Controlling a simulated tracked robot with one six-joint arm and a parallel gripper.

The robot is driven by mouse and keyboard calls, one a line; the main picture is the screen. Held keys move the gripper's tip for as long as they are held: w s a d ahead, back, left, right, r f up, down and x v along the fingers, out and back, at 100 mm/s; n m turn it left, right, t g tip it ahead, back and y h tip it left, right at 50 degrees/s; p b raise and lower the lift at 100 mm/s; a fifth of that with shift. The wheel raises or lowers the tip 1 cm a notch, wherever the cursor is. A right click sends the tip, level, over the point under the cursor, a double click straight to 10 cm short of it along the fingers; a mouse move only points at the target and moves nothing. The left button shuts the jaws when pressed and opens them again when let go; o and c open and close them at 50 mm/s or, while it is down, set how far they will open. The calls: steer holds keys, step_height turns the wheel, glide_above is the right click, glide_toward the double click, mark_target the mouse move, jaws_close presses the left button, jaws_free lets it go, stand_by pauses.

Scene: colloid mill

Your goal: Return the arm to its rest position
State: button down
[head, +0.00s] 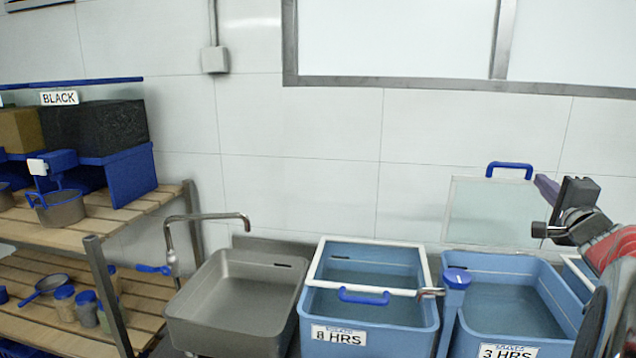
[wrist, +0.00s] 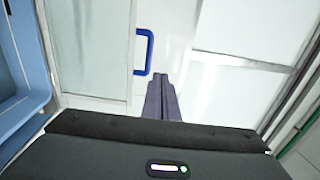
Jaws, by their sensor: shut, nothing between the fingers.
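My gripper (head: 541,184) is at the right of the head view, raised above the blue tub labelled 3 HRS (head: 468,262). In the wrist view its two dark purple fingers (wrist: 160,82) are pressed together with nothing between them. A clear pane (head: 478,212) with a blue handle (head: 509,165) stands upright at the 3 HRS tub. The handle also shows in the wrist view (wrist: 149,33), just left of and beyond my fingertips. I cannot tell whether fingertips and handle touch. My arm comes in from the right edge of the head view.
A blue tub labelled 8 HRS (head: 400,340) holds a white frame with a blue handle (head: 364,298). Left of it are a steel sink (head: 190,327) and a tap (head: 205,216). Wooden shelves (head: 45,238) hold pots and jars.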

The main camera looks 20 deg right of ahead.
steer(key=s+d+f+n+g+h, duration=0.35)
steer(key=s+d+f+g, duration=0.2)
steer(key=f, duration=0.45)
steer(key=s+a+f+n+g+y, duration=0.2)
steer(key=s+a+f+n+g, duration=0.25)
steer(key=a+f, duration=0.3)
steer(key=s+a+f+n+g+y, duration=0.1)
steer(key=s+a+f+n+y, duration=0.15)
steer(key=a, duration=0.75)
steer(key=s+a+f+n+g+y, duration=0.1)
steer(key=a+f+n+y, duration=0.2)
steer(key=a, duration=0.7)
steer(key=s+a+f+n+g+y, duration=0.1)
steer(key=s+a+f+n, duration=0.2)
steer(key=a, duration=0.7)
steer(key=s+a+r+n+t+y, duration=0.1)
steer(key=s+a+n+y, duration=0.2)
steer(key=a, duration=1.6)
steer(key=n, duration=0.3)
steer(key=shift+r+n, duration=0.35)
steer(key=shift+r, duration=0.05)
